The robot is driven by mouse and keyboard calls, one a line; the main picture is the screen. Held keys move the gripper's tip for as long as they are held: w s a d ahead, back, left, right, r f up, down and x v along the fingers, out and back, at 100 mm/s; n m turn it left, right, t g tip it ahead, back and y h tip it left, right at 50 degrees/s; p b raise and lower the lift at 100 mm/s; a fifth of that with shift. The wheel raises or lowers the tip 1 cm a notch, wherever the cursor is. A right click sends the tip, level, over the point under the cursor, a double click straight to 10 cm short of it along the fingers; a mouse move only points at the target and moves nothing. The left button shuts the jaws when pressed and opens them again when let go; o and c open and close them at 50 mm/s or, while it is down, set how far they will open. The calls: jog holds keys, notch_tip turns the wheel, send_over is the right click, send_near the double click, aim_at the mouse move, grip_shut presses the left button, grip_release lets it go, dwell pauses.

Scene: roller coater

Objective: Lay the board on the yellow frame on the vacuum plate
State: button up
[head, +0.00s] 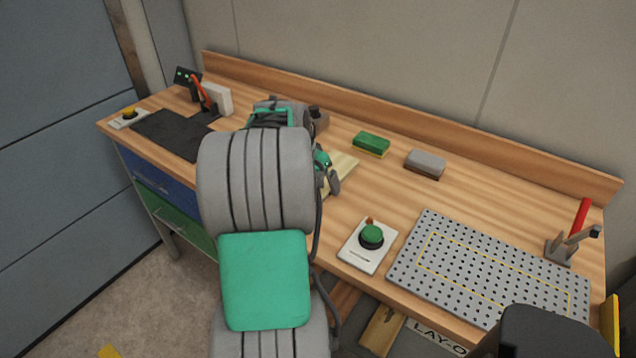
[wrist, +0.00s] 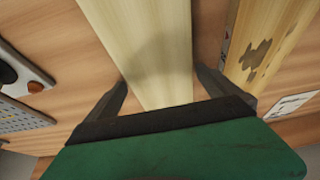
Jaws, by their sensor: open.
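A pale plain board (wrist: 140,40) runs between the two fingers of my open gripper (wrist: 164,84) in the wrist view; I cannot tell whether either finger touches it. A second pale board with brown patches (wrist: 268,45) lies to its right, by the right finger. In the head view a piece of pale board (head: 342,170) shows beside my gripper (head: 328,172), and my arm hides the rest. The grey perforated vacuum plate (head: 450,285) lies at the right of the bench, with the yellow frame (head: 490,257) marked on it. No board lies on the visible part of the plate.
A box with a green button (head: 371,237) stands left of the plate. A red-handled clamp (head: 578,225) stands at its back right corner. A green block (head: 371,143) and a grey block (head: 425,163) lie behind. A dark mat (head: 172,135) lies at left.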

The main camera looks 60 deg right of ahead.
jog(key=shift+c, duration=0.4)
jog(key=c, duration=1.5)
